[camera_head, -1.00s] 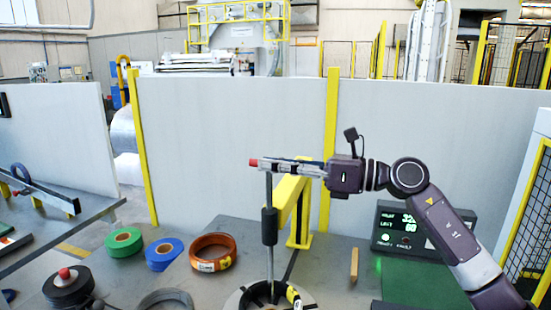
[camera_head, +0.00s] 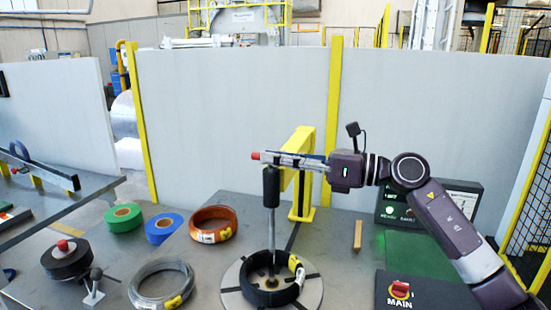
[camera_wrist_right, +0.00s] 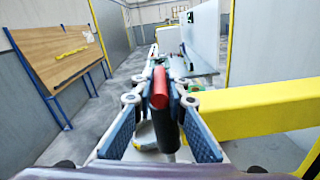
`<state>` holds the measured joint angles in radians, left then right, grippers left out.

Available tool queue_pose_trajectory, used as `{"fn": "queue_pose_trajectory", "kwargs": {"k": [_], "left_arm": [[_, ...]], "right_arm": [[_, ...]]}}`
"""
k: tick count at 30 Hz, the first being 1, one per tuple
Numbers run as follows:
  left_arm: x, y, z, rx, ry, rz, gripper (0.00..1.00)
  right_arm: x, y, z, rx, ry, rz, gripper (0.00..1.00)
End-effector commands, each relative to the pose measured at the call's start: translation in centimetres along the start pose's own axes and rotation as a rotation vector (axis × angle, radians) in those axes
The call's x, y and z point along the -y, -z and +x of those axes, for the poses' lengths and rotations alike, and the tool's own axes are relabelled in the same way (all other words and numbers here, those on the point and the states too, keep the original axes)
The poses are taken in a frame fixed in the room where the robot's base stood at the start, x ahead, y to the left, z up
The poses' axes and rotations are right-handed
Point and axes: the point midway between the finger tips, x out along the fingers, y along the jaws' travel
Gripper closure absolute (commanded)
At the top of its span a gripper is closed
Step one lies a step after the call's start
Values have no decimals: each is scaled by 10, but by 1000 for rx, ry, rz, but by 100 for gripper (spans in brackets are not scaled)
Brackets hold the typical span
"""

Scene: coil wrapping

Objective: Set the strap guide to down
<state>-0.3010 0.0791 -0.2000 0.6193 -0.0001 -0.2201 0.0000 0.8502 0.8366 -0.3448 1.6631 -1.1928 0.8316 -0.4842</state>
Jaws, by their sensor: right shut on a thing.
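The strap guide seems to be the yellow post and arm (camera_head: 302,165) behind the turntable, with an upright metal rod (camera_head: 271,232) and a black sleeve (camera_head: 271,187) in front. My right gripper (camera_head: 270,158) is level, pointing left at the top of the sleeve. It is shut on a red-tipped piece (camera_head: 256,156). In the right wrist view the red piece (camera_wrist_right: 159,88) sits between the two fingers, with the dark sleeve (camera_wrist_right: 166,128) below it. How the piece joins the rod is hidden by the fingers. My left gripper is not in view.
A black coil (camera_head: 271,290) lies on the round turntable (camera_head: 232,298) under the rod. A grey wire coil (camera_head: 160,283), orange coil (camera_head: 213,224), blue roll (camera_head: 163,228) and green roll (camera_head: 123,217) lie to the left. A control box (camera_head: 400,290) with a red button stands front right.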

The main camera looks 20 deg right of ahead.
Motion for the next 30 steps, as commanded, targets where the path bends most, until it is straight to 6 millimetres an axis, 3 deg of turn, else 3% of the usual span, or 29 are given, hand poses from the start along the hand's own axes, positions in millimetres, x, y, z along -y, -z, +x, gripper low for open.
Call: {"fn": "queue_pose_trajectory", "kwargs": {"k": [1, 5, 17, 30], "left_arm": [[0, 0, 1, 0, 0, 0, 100], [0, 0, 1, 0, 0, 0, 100], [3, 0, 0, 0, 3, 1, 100], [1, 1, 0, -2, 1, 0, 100]], "right_arm": [[0, 8, 1, -15, -3, 9, 85], [0, 7, 1, -12, -2, 8, 71], [1, 5, -7, -9, 0, 6, 70], [2, 6, -92, -12, 2, 7, 70]]}}
